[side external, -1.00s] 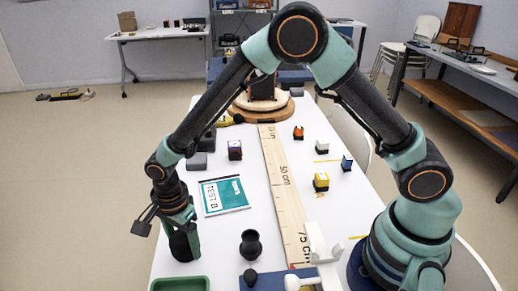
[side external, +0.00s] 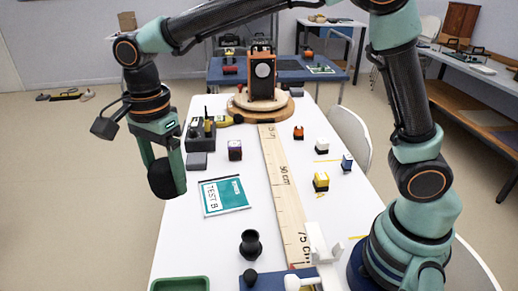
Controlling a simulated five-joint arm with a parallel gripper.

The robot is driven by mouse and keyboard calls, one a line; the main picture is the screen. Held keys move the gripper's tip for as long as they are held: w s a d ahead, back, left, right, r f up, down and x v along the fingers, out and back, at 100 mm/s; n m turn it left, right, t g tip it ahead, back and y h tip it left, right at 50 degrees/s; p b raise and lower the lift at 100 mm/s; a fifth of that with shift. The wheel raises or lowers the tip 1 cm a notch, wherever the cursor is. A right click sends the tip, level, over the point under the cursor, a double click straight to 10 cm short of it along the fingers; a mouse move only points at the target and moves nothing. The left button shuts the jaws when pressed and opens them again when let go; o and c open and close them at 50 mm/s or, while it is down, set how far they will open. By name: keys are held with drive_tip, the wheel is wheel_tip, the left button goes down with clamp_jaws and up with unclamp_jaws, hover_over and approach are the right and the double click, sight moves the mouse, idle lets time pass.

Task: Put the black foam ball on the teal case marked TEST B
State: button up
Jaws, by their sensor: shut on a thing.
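The black foam ball (side external: 161,180) is between the fingers of my gripper (side external: 166,176), which is shut on it. The gripper points down and holds the ball in the air, to the left of the teal case in the picture. The fingers hide part of the ball. The teal case marked TEST B (side external: 234,198) lies flat on the white table, label up, with nothing on it.
A wooden ruler board (side external: 283,190) runs along the table to the right of the case. A black flared cup (side external: 250,244), a green tray (side external: 180,284), a purple cube (side external: 235,150), a yellow block (side external: 321,181) and a speaker (side external: 263,72) stand around it.

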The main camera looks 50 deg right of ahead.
drive_tip(key=w+d, duration=0.1)
drive_tip(key=d, duration=0.2)
drive_tip(key=w+d, duration=0.2)
drive_tip(key=d, duration=0.1)
drive_tip(key=w+d+r, duration=0.1)
drive_tip(key=d, duration=0.3)
drive_tip(key=shift+w+r, duration=0.1)
drive_tip(key=shift+w, duration=0.3)
hover_over(223, 193)
wheel_tip(223, 193, down, 14)
drive_tip(key=shift+s+a+f, duration=0.1)
drive_tip(key=shift+f, duration=2.65)
drive_tip(key=o, duration=1.2)
drive_tip(key=shift+f, duration=0.15)
drive_tip(key=shift+o, duration=0.2)
